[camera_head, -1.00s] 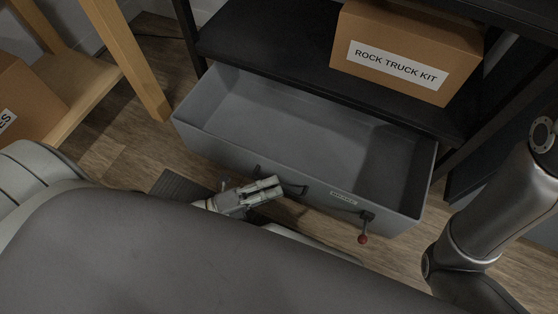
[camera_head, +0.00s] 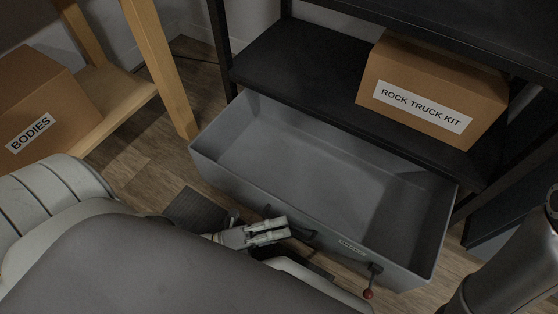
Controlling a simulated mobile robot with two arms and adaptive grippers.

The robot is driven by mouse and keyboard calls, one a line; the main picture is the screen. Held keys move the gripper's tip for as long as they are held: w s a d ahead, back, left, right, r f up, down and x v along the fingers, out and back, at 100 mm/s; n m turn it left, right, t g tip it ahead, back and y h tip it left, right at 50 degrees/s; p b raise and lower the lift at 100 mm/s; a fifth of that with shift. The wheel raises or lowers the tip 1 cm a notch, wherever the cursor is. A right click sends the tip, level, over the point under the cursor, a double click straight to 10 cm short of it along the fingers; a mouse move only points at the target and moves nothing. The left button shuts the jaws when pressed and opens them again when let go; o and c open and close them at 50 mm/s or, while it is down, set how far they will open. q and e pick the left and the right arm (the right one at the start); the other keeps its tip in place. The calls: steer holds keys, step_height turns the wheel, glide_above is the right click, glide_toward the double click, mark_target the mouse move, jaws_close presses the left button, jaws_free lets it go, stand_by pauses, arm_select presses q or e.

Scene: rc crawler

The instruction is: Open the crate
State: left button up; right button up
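The crate (camera_head: 300,205) is a long grey open-topped bin, empty inside. It stands out from under the black shelf, with its interior in plain view. A dark handle (camera_head: 309,236) is on its front wall, partly hidden by my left gripper. A latch lever with a red knob (camera_head: 368,294) hangs near the front right corner. My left gripper (camera_head: 284,228) is at the handle, its two fingers close together and pointing right. I cannot tell whether they grip the handle. My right arm shows at the right edge; its gripper is out of view.
A cardboard box labelled ROCK TRUCK KIT (camera_head: 430,92) sits on the black shelf (camera_head: 300,62) above the crate. A wooden rack (camera_head: 160,65) with a BODIES box (camera_head: 45,100) stands at the left. Bare wood floor (camera_head: 140,150) shows between rack and crate.

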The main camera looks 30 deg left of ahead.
arm_select(q)
steer(key=shift+a, duration=0.1)
steer(key=v, duration=1.2)
stand_by(0.4)
